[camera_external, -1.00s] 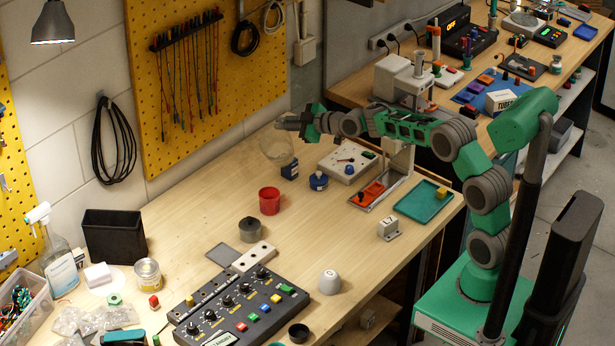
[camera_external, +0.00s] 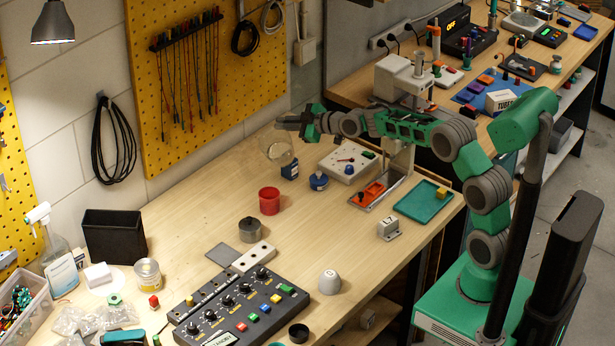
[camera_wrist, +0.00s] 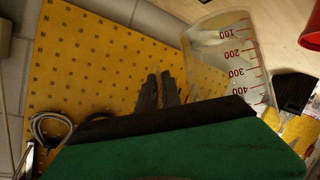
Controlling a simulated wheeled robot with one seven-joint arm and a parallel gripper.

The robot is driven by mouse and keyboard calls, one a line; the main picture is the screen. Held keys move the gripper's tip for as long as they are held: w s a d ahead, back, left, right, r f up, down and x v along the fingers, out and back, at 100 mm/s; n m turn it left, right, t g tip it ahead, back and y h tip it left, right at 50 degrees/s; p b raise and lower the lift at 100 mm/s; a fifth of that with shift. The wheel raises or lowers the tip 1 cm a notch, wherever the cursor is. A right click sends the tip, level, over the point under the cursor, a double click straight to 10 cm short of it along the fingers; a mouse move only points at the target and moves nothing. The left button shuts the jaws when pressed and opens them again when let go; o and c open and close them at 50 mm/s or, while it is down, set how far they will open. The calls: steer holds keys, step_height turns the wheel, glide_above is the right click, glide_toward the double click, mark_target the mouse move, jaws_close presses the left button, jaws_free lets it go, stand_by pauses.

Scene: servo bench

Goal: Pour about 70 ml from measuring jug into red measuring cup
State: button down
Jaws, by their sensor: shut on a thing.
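The measuring jug (camera_external: 279,148) is clear, and red marks from 100 to 400 show on its wall in the wrist view (camera_wrist: 226,58). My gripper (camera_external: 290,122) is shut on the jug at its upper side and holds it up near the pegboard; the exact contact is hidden. The dark fingers (camera_wrist: 159,90) show beside the jug in the wrist view. I cannot tell the jug's exact tilt or liquid level. The red measuring cup (camera_external: 269,201) stands upright on the bench, below the jug in the picture and apart from it. Its edge shows in the wrist view (camera_wrist: 311,38).
A small dark blue block (camera_external: 290,170) and a blue-topped round pot (camera_external: 318,181) stand right of the cup. A grey cylinder (camera_external: 251,230) stands in front of it. The yellow pegboard (camera_external: 215,90) rises behind. Bare bench (camera_external: 195,205) lies left of the cup.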

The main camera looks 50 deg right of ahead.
steer(key=shift+r, duration=0.1)
steer(key=shift+w+d+f+m, duration=0.2)
steer(key=shift+d+f+m, duration=0.1)
steer(key=shift+d, duration=0.15)
steer(key=shift+w+d+f+m+g+y+p, duration=0.25)
steer(key=shift+d+f+m+g+y+p, duration=0.2)
steer(key=shift+d+m+p, duration=0.2)
steer(key=shift+w+d+f+m+g+y+p, duration=0.2)
steer(key=shift+w+d+f+m+y+p, duration=0.1)
steer(key=shift+d+m+y+p, duration=0.35)
steer(key=shift+w+d+f+m+g+y+p, duration=0.25)
steer(key=shift+d+f+m+g+y+p, duration=0.15)
steer(key=shift+d+m+p, duration=0.25)
steer(key=shift+a, duration=0.2)
